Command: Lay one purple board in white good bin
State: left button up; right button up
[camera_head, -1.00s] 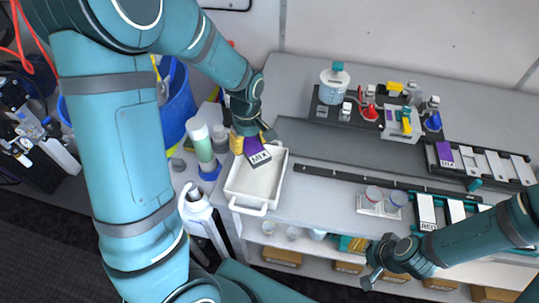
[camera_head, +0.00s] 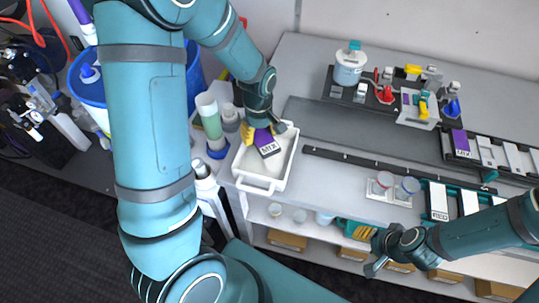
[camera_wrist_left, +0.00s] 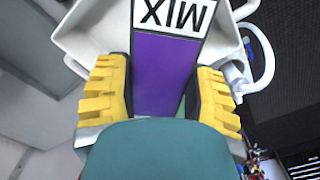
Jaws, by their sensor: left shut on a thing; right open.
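The purple board (camera_head: 264,139) has a white end marked MIX. It is over the white bin (camera_head: 267,184), within its outline in the head view. My left gripper (camera_head: 260,130) is shut on the board, its yellow fingers on either side. In the left wrist view the board (camera_wrist_left: 164,70) lies between the fingers of my left gripper (camera_wrist_left: 163,95), with the white bin (camera_wrist_left: 80,45) around and beyond it. I cannot tell whether the board touches the bin floor. My right gripper (camera_head: 372,252) is open and empty in front of the table. Another purple board (camera_head: 460,140) stands in the rack at the right.
A blue bucket (camera_head: 90,85) and a green-and-white bottle (camera_head: 211,122) are left of the bin. A black rail (camera_head: 370,168) and two small cups on a white holder (camera_head: 393,191) lie to its right. The grey table (camera_head: 320,205) is clear just right of the bin.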

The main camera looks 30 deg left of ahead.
pick_arm(q)
jog(key=o, duration=1.2)
jog(key=shift+r, duration=0.15)
notch_tip(320, 180, up, 12)
jog(key=shift+f, duration=0.1)
jog(key=shift+s, duration=0.1)
